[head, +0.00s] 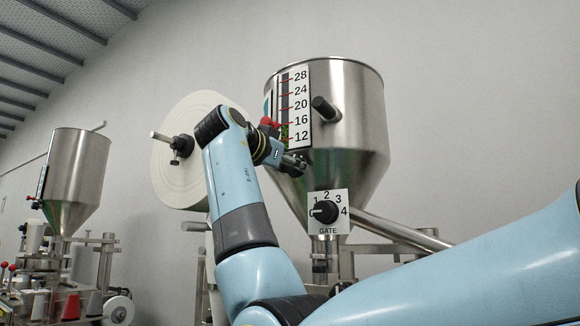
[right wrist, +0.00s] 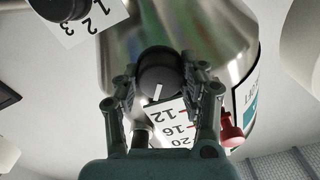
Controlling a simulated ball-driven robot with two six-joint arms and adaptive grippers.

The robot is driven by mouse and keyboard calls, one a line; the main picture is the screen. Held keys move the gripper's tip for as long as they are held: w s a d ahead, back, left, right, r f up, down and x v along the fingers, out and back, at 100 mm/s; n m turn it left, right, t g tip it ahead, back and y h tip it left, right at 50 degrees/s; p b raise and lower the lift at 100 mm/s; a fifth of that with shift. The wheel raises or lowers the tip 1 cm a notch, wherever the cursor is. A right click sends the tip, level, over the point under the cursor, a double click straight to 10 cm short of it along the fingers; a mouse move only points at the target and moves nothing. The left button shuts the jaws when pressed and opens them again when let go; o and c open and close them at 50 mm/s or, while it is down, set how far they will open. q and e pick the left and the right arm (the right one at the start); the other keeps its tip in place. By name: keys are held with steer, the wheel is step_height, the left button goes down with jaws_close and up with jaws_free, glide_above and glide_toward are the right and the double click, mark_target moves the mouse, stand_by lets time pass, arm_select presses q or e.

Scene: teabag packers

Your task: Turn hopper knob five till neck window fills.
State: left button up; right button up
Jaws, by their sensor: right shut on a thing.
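The steel hopper (head: 355,150) stands centre right in the head view. My right gripper (head: 296,165) is at its lower front, below the level scale (head: 303,104). In the right wrist view my right gripper (right wrist: 162,88) is shut with its fingers on both sides of a black round knob (right wrist: 160,72) with a white pointer line. In the head view the gripper hides this knob. Beneath it is the gate knob (head: 325,211), whose pointer faces the 0 mark. The neck (head: 324,250) shows below the dial; I cannot make out a window in it. My left gripper is not in view.
A black peg (head: 323,107) juts from the hopper beside the scale. A red knob (right wrist: 230,130) is close to the right finger. A large white paper roll (head: 185,165) stands behind my forearm. A second hopper machine (head: 75,180) is at far left.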

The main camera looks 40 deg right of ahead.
steer(key=o, duration=1.2)
steer(key=shift+v, duration=3.8)
